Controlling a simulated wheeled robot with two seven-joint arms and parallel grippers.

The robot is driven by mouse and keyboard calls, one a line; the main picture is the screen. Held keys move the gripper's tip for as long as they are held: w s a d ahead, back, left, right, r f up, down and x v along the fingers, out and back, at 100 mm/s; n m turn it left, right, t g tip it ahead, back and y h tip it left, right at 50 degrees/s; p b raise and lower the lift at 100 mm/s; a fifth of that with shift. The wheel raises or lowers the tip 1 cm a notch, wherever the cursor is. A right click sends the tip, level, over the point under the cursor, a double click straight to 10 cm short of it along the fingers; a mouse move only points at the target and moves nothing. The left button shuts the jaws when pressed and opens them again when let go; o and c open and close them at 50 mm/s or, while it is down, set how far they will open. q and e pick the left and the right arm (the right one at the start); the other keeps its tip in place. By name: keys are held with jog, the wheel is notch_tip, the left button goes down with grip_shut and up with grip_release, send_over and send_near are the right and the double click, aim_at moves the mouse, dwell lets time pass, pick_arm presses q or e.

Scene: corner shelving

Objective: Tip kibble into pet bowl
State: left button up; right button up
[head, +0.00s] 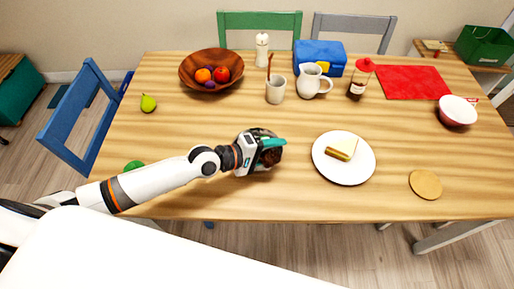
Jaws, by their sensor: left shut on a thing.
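My left gripper (258,148) reaches in from the left, low over the front middle of the wooden table. It is shut on a small teal container (274,143), mostly hidden by the gripper. Dark brown stuff that looks like kibble (271,157) shows at the container's opening, which seems tilted. A bowl, white inside with a red outside (458,111), stands at the table's right side, well apart from the gripper; I cannot tell if it is the pet bowl. My right gripper is not in view.
A white plate (343,176) with food stands just right of the gripper. A round tan disc (425,184) lies front right. Behind are a grey cup (276,91), a white pitcher (313,81), a bottle (359,80) and a wooden fruit bowl (211,85).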

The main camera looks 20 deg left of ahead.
pick_arm(q)
jog(key=shift+w+b, duration=0.1)
jog(key=shift+b, duration=0.4)
jog(key=shift+w+a+r+n+g+h+b, duration=0.2)
jog(key=shift+r+n+h+b, duration=0.1)
jog(key=shift+n+b, duration=0.4)
jog(key=shift+w+a+r+n+g+h+b, duration=0.25)
jog(key=shift+n+b, duration=0.25)
jog(key=shift+b, duration=0.3)
dwell(2.8)
